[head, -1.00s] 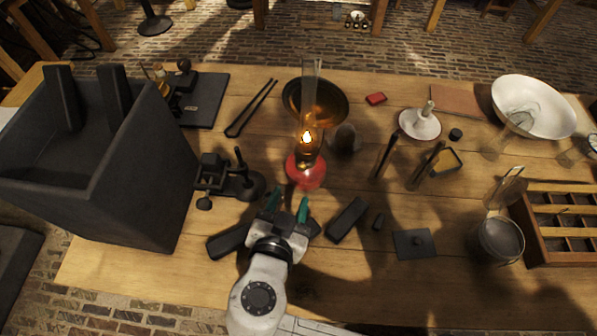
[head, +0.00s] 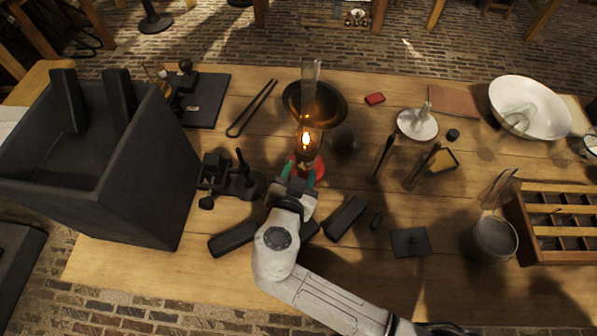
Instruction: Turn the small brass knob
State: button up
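The lit oil lamp stands upright near the table's middle, with a clear glass chimney (head: 311,75), a small flame (head: 306,138) and a red base (head: 318,162). The small brass knob cannot be made out; it may be hidden at the lamp's burner or behind my gripper. My gripper (head: 299,171) is at the near side of the lamp's base, its green fingers apart, one toward each side of the red base. Whether the fingers touch the lamp cannot be told.
A black metal device (head: 232,184) is close on the left, beside a large dark box (head: 145,205). Dark blocks (head: 345,218) lie near my arm. Bare wood shows at front left.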

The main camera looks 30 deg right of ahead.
grip_shut()
dwell(0.4)
jog(key=shift+w+a+n+g+h+b, duration=0.15)
jog(key=shift+n+g+h, duration=0.2)
jog(key=shift+n, duration=0.35)
jog(key=shift+n+g+h+b, duration=0.2)
jog(key=shift+n+g+h, duration=0.15)
jog(key=shift+n, duration=0.35)
jog(key=shift+w+a+n+g+h+b, duration=0.15)
jog(key=shift+n+g+h, duration=0.2)
jog(key=shift+n, duration=0.35)
jog(key=shift+d, duration=0.1)
jog(key=shift+o, duration=0.4)
grip_release()
jog(key=b+v, duration=0.2)
jog(key=v, duration=0.9)
